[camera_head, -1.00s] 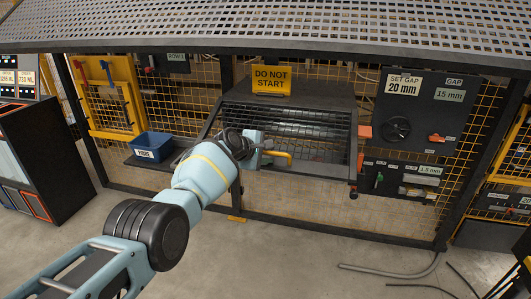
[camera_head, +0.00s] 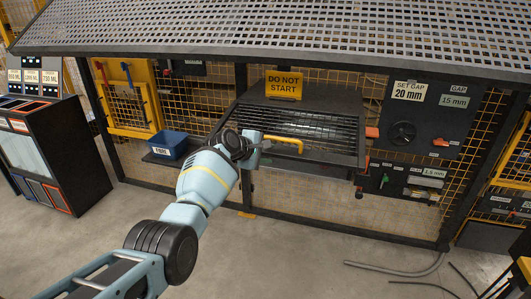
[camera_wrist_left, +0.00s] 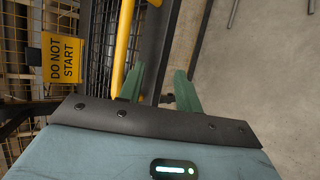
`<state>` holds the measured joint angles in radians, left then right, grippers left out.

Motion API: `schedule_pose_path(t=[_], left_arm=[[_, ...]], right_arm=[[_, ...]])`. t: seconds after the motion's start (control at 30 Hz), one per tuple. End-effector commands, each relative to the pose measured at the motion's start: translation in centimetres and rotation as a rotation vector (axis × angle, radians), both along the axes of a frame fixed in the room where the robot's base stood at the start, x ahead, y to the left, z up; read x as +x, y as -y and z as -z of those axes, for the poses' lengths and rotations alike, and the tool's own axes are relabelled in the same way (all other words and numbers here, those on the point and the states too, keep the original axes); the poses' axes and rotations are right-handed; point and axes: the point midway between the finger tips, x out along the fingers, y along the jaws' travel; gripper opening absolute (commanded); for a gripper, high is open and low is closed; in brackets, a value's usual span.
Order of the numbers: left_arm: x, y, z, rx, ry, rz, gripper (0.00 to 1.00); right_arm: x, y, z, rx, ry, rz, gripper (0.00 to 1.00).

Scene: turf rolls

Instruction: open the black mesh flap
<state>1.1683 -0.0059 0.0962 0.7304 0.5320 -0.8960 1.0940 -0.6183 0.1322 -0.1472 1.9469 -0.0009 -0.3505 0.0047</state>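The black mesh flap (camera_head: 318,127) is in the head view, at the front of the dark machine housing, tilted up with a dark gap below its front edge. Its yellow handle (camera_head: 285,139) sticks out near its left part. My left gripper (camera_head: 259,141) is at the left end of the handle. In the left wrist view its two green fingers (camera_wrist_left: 160,75) are apart, and the yellow handle (camera_wrist_left: 122,45) runs beside the left finger, not clearly between them. I cannot tell whether they touch. My right gripper is not in view.
A yellow DO NOT START sign (camera_head: 284,86) stands above the flap. A blue bin (camera_head: 167,144) sits on a shelf to the left. A control panel (camera_head: 428,115) with knobs is at the right. A hose (camera_head: 395,266) lies on the otherwise mostly clear floor.

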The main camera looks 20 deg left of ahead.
Motion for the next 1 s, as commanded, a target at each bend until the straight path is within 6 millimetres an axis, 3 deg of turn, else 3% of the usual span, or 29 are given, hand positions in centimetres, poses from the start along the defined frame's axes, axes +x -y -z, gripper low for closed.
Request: schedule_pose_path(t=[0.53, 1.0], left_arm=[[-0.3, -0.2, -0.3, 0.0, -0.002, 0.0, 0.34], [0.1, -1.2, -3.0, 0.0, 0.001, 0.0, 0.34]], right_arm=[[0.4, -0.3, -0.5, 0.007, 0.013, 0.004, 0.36], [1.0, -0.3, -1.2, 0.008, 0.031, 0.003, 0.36]])
